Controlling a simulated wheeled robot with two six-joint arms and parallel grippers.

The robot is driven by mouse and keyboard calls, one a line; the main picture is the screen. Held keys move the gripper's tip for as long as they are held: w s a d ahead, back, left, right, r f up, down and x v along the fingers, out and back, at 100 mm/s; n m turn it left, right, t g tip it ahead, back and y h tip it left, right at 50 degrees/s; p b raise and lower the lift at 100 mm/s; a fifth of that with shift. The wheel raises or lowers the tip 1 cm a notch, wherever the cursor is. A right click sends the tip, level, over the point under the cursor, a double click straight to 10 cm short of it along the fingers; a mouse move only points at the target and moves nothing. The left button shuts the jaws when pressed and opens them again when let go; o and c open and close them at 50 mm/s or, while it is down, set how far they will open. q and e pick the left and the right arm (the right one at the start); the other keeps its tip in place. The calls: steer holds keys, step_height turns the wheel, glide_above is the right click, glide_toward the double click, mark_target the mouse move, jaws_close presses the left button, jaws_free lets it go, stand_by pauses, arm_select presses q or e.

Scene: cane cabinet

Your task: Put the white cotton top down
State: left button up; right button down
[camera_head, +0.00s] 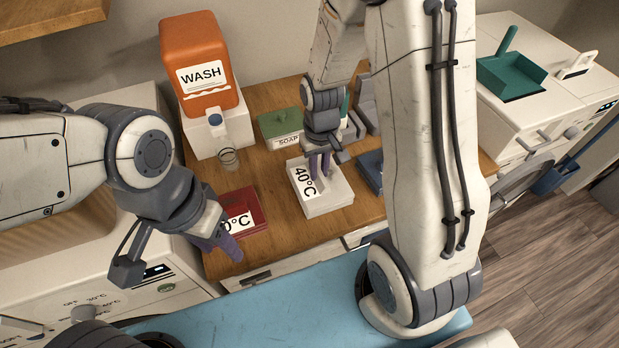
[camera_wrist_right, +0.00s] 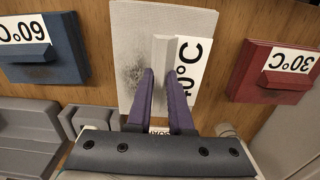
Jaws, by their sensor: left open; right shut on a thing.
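The white top (camera_head: 335,198) with a "40°C" label is at the middle of the wooden counter, like a flat block with a raised handle. My right gripper (camera_head: 319,172) reaches down over it and is shut on its handle; the right wrist view shows both purple fingers (camera_wrist_right: 160,85) on either side of the white handle. The white top (camera_wrist_right: 135,45) has dark speckles beside the label in that view. I cannot tell whether its underside touches the counter. My left gripper (camera_head: 226,246) is open and empty by the counter's front edge.
A red "30°C" block (camera_head: 247,205) lies left of the white top and a blue block (camera_head: 369,166) right of it. A green soap box (camera_head: 281,122) and an orange wash container (camera_head: 203,70) stand behind. A light-blue surface (camera_head: 290,300) is in front.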

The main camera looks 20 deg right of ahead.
steer(key=shift+w+a+f+p, duration=0.15)
steer(key=shift+f+p, duration=0.25)
steer(key=shift+f, duration=1.75)
steer(key=shift+f, duration=0.15)
steer(key=c, duration=0.8)
jaws_free()
